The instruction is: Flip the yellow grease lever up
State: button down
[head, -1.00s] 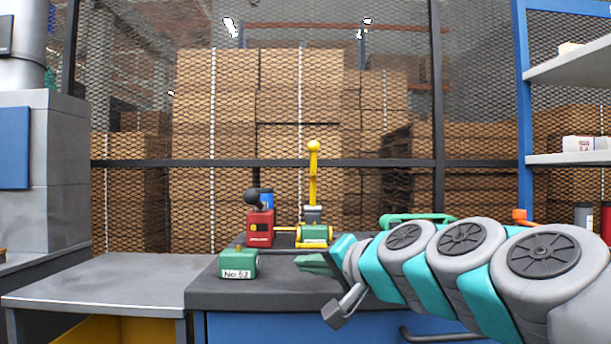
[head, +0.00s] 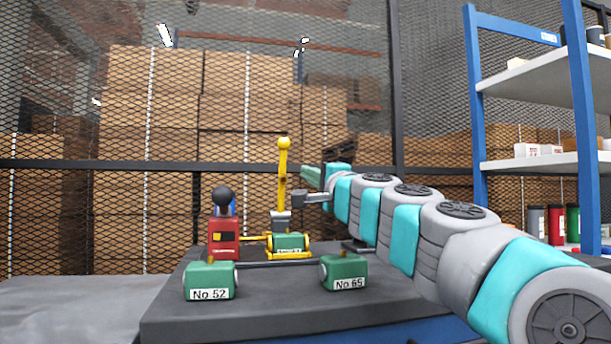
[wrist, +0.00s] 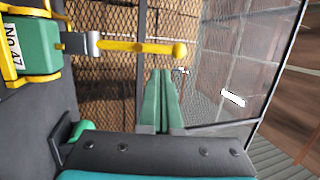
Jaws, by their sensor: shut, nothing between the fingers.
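The yellow grease lever (head: 283,180) has a round knob on top and stands upright above a grey fitting on a green block (head: 290,243) with a yellow base. In the wrist view, which is turned sideways, the lever (wrist: 135,46) runs across the picture from the green block (wrist: 37,46) labelled No 47. My gripper (head: 305,173) has green fingers, shut and empty, just right of the lever's upper part. In the wrist view the fingertips (wrist: 160,72) are close to the lever near its knob, with a small gap in the picture.
A red unit with a black ball (head: 223,235) stands left of the lever. Green blocks No 52 (head: 209,281) and No 65 (head: 343,272) sit in front on the dark bench top (head: 260,312). A mesh fence is behind and a blue shelf rack (head: 478,140) is at right.

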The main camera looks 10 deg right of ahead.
jog(key=p, duration=0.3)
send_near(284, 160)
jog(key=x, duration=0.5)
jog(key=shift+w, duration=0.25)
jog(key=shift+w+a+r, duration=0.15)
jog(key=shift+w+r, duration=0.05)
jog(key=shift+w, duration=0.45)
